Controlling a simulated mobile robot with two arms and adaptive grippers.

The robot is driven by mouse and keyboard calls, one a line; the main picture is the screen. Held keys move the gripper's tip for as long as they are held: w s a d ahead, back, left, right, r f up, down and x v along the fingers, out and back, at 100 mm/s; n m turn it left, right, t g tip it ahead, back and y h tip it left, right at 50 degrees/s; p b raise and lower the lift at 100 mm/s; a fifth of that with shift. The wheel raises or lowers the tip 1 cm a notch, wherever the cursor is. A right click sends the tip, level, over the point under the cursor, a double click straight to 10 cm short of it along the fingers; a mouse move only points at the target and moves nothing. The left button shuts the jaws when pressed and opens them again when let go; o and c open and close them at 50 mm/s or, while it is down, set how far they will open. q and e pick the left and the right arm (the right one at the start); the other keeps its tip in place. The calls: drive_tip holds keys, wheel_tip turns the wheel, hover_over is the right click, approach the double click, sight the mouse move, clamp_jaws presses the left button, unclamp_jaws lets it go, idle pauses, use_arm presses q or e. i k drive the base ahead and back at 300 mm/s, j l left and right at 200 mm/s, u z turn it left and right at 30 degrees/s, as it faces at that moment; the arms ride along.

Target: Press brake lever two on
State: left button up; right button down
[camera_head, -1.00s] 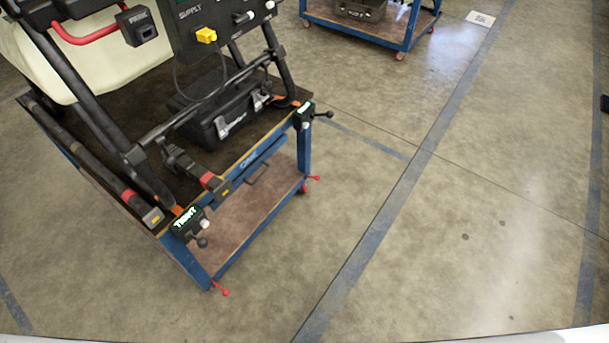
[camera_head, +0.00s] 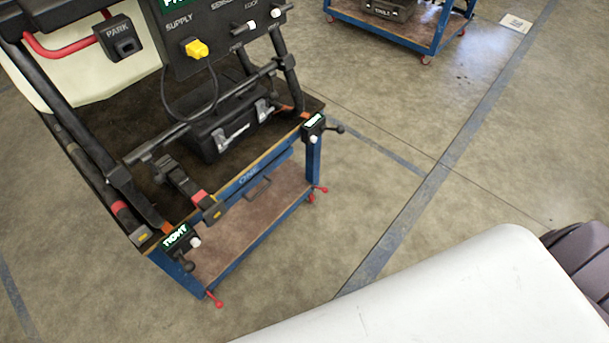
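A blue-framed cart (camera_head: 252,202) stands at the left, with small red levers at its lower corners. One red lever (camera_head: 215,300) sticks out at the near front corner, and another red lever (camera_head: 321,189) sticks out at the right corner. No readable number shows on either, so I cannot tell which is lever two. Their exact positions, on or off, are too small to tell. The cart's other corners are hidden. A white link of mine with a dark joint fills the lower right. Neither gripper is in view.
The cart carries a black tubular frame, a black case (camera_head: 226,128), a panel with a yellow plug (camera_head: 196,49) and clamps with black knobs (camera_head: 183,262). Another blue cart (camera_head: 398,30) stands at the back. The concrete floor right of the near cart is clear.

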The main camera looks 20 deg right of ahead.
sight(325, 189)
drive_tip(key=i+l, duration=0.15)
drive_tip(key=l, duration=0.2)
drive_tip(key=i+l+u, duration=0.1)
drive_tip(key=l, duration=0.3)
drive_tip(key=i+l+u, duration=0.1)
drive_tip(key=i+l, duration=0.25)
drive_tip(key=l, duration=0.4)
